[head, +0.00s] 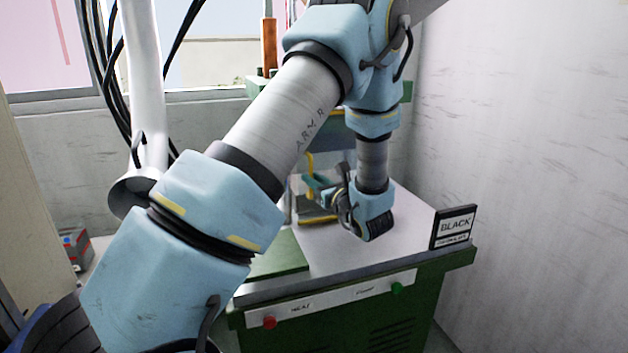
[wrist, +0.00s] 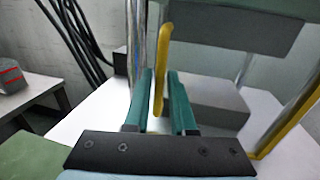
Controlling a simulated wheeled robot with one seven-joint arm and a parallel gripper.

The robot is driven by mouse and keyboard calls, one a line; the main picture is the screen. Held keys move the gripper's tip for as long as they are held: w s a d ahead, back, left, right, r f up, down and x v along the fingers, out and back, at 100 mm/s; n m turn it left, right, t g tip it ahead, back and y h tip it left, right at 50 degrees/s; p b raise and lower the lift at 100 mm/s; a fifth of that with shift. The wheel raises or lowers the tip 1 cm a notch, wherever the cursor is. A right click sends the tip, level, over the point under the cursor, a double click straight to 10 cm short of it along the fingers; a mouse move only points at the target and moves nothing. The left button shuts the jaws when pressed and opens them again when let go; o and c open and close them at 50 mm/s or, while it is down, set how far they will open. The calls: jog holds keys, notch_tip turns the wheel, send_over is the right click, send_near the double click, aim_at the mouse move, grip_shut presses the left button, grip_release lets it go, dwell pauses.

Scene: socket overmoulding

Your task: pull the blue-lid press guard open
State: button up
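The press guard shows as a yellow frame, with one upright yellow bar (wrist: 161,60) in the middle of the wrist view and another yellow bar (wrist: 290,125) at right. In the head view a yellow part (head: 311,163) shows behind my wrist. I cannot make out a blue lid clearly; my arm covers much of the press. My gripper (wrist: 161,80) has teal fingers on either side of the upright bar. Narrow gaps show beside the bar, so the fingers look open around it. My gripper (head: 318,188) points toward the press in the head view.
The green bench's pale top (head: 350,255) has clear room in front of the press. A BLACK sign (head: 454,227) stands at its right corner. A grey block (wrist: 215,100) sits beneath the press, between metal posts. A wall closes the right side.

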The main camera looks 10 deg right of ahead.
grip_shut()
dwell(1.0)
